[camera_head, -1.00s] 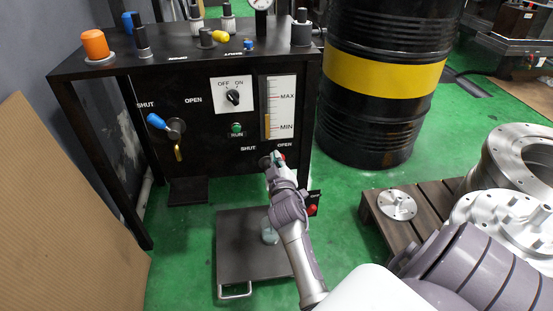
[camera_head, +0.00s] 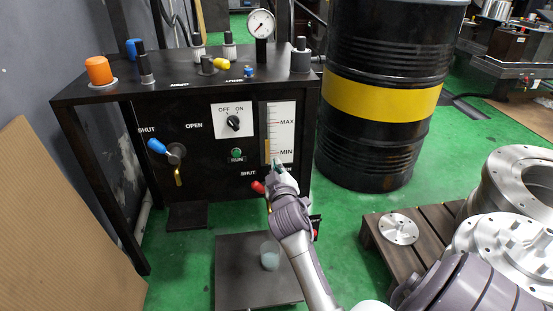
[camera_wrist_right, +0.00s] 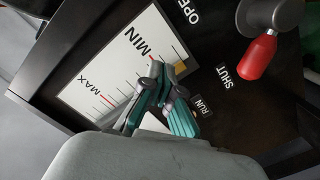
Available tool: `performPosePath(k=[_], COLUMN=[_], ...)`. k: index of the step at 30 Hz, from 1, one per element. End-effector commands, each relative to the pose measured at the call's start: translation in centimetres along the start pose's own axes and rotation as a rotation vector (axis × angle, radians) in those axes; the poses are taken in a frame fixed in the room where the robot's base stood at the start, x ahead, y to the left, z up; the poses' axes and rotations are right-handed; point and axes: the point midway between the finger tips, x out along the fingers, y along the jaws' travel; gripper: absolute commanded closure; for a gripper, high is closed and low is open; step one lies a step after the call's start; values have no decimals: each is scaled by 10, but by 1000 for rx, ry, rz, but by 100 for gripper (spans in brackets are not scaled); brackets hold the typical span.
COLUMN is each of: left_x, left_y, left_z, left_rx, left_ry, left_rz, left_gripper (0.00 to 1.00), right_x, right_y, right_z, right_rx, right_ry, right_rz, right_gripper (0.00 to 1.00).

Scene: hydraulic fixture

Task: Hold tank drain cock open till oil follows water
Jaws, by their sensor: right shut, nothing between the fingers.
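The drain cock's red handle (camera_head: 258,187) sits low on the black tank front, left of my right gripper, on the SHUT side. It also shows in the right wrist view (camera_wrist_right: 258,57), with clear space between it and the fingers. My right gripper (camera_head: 279,168) is shut and empty, in front of the panel near the OPEN label and the gauge's lower end; its teal fingers (camera_wrist_right: 163,95) are together. A cup (camera_head: 270,256) with pale contents stands on the plate below. My left gripper is out of view.
The level gauge (camera_head: 280,120) shows an amber column near MIN. A blue-handled valve (camera_head: 157,147) is at the left. A black drum (camera_head: 378,145) stands at the right of the tank, and a pallet (camera_head: 378,210) with metal flanges lies nearer.

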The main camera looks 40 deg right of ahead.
Motion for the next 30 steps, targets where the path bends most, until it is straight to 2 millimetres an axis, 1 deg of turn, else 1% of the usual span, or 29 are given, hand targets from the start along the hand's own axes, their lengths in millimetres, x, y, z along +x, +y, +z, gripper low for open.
performPosePath(k=[1,3,6,10,26,28,29,30], left_x=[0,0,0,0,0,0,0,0], left_y=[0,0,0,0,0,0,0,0], left_z=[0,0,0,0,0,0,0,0], left_rx=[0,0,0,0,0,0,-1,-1], left_ry=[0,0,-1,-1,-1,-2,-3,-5], left_rz=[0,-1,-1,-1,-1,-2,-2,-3], left_gripper=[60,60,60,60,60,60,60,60], right_x=[0,-1,-1,-2,-2,-4,-6,-11], right_y=[6,11,17,20,19,17,16,12], right_z=[-8,-17,-25,-28,-29,-34,-39,-49], right_rx=[-1,1,0,1,1,4,7,14], right_ry=[4,4,4,3,4,24,45,86], right_rz=[1,1,1,-1,-1,-6,-12,-23], right_gripper=[100,100,100,100,100,100,100,100])
